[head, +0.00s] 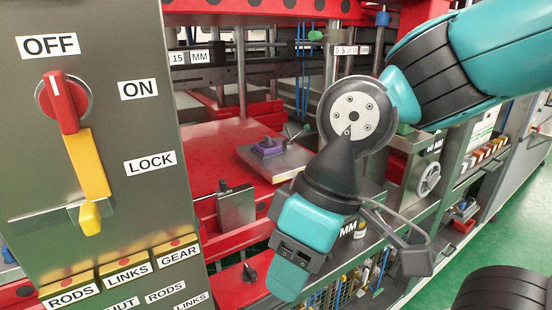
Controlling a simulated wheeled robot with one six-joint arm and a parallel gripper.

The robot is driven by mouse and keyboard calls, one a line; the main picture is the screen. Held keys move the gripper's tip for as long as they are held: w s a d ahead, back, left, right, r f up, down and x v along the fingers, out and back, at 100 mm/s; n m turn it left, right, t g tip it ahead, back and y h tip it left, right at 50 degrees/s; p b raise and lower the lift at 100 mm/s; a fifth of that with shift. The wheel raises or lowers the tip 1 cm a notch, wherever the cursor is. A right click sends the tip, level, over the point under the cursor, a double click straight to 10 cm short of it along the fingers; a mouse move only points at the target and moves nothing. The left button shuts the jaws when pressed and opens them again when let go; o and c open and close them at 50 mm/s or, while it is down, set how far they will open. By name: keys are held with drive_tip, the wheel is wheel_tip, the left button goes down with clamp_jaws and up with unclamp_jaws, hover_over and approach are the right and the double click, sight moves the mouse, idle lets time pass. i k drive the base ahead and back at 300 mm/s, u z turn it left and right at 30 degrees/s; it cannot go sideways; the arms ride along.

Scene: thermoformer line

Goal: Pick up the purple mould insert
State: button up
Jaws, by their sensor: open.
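The purple mould insert (267,148) sits on a grey metal plate (290,163) inside the red machine in the head view. It is small and blocky, with a dark piece on top. My gripper (412,252) is in front of the machine, below and to the right of the insert, and well apart from it. Its grey fingers are open, and I see nothing between them. My arm comes in from the upper right and passes just right of the plate.
A grey control panel (105,215) with a red and yellow switch (75,140) stands close at the left. Red machine beams (260,10) run overhead. A clamp-like grey block (236,206) stands in front of the red bed (215,150). Green floor (500,225) is clear at the right.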

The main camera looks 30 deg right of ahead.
sight(268, 147)
drive_tip(key=k, duration=0.6)
drive_tip(key=z, duration=0.95)
drive_tip(key=i, duration=0.75)
drive_tip(key=u, duration=1.2)
drive_tip(key=i, duration=0.5)
drive_tip(key=z, duration=0.05)
